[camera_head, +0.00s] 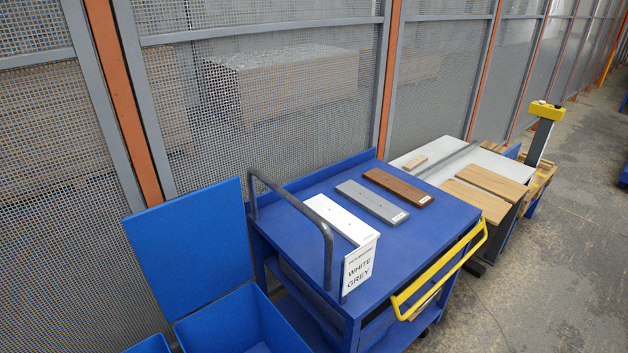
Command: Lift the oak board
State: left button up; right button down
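Two light, oak-coloured boards lie side by side at the right. The nearer one (475,200) and the farther one (492,181) rest flat on a grey-white bench (444,176). A smaller pale wood piece (415,161) lies farther left on the same bench. I cannot tell which of these is the oak board of the task. On the blue cart lie a white board (338,217), a grey board (371,201) and a dark brown board (398,187). Neither of my grippers is in view.
The blue cart (300,187) has a dark tubular handle, a yellow handle (440,275) and a sign (359,267) reading WHITE, GREY. Blue bins (245,325) stand at the lower left. A mesh fence (260,90) runs behind. Floor (560,270) is clear at the right.

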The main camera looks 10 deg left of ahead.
aim_at(512, 191)
jog(key=u, duration=1)
jog(key=z, duration=1.7)
jog(key=i+l+z, duration=0.4)
jog(key=i+z, duration=0.4)
jog(key=i, duration=0.2)
jog(key=i+l, duration=0.1)
jog(key=i, duration=0.35)
jog(key=i+l+u, duration=0.15)
jog(key=i, duration=0.3)
jog(key=i+l, duration=0.1)
jog(key=i, duration=0.35)
